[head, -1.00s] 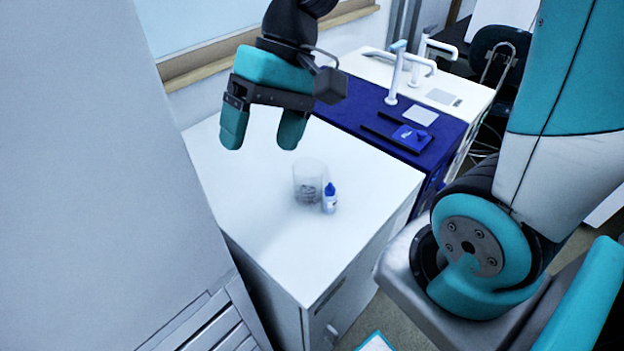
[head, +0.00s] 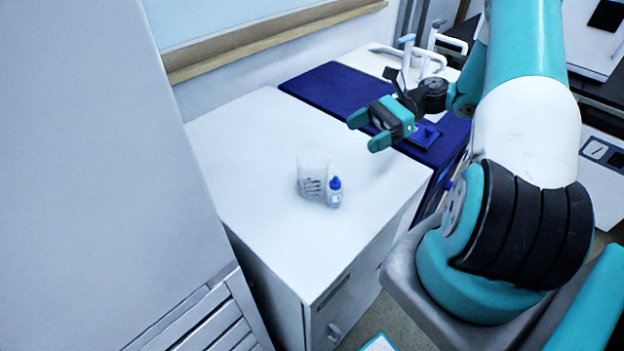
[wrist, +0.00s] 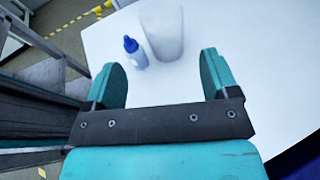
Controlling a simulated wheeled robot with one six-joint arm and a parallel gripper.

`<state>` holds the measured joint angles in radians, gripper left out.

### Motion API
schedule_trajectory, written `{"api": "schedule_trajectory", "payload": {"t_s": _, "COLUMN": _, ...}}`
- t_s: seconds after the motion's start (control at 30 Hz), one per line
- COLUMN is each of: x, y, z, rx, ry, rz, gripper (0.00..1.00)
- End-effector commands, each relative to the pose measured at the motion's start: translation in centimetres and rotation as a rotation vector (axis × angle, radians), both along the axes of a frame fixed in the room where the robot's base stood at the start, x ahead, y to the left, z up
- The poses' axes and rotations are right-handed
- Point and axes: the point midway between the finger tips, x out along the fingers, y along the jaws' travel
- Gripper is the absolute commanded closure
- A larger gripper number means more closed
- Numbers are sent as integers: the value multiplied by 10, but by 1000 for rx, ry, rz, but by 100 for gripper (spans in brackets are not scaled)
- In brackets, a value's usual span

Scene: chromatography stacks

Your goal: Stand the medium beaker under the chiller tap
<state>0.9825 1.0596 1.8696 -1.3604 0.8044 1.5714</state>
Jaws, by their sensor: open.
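A clear beaker (head: 312,172) with dark markings stands upright on the white cabinet top (head: 255,235). It also shows in the wrist view (wrist: 162,32), beyond and between my fingers. My gripper (head: 364,132) is open and empty, above the right part of the white top, to the right of the beaker and apart from it. Two white taps show at the back right; the one with a blue top (head: 406,58) stands by the blue surface (head: 335,92). My arm partly hides that area, including the spot below the taps.
A small white bottle with a blue cap (head: 335,194) stands close beside the beaker; it also shows in the wrist view (wrist: 135,53). A tall grey cabinet (head: 90,150) bounds the left. The rest of the white top is clear.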

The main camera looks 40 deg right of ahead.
Motion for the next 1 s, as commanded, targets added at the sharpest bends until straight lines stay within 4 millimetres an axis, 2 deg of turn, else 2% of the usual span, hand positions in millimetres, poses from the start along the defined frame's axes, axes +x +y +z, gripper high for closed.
{"api": "schedule_trajectory", "payload": {"t_s": 0.1, "x": 5, "y": 28, "z": -4, "rx": 3, "ry": 3, "rz": 4, "gripper": 20}}
{"api": "schedule_trajectory", "payload": {"t_s": 0.3, "x": 12, "y": 63, "z": -16, "rx": 0, "ry": 2, "rz": 4, "gripper": 20}}
{"api": "schedule_trajectory", "payload": {"t_s": 0.57, "x": 16, "y": 82, "z": -22, "rx": -1, "ry": 1, "rz": 3, "gripper": 20}}
{"api": "schedule_trajectory", "payload": {"t_s": 0.8, "x": 24, "y": 116, "z": -33, "rx": 0, "ry": 0, "rz": 4, "gripper": 20}}
{"api": "schedule_trajectory", "payload": {"t_s": 1.0, "x": 26, "y": 124, "z": -38, "rx": -2, "ry": -1, "rz": 2, "gripper": 20}}
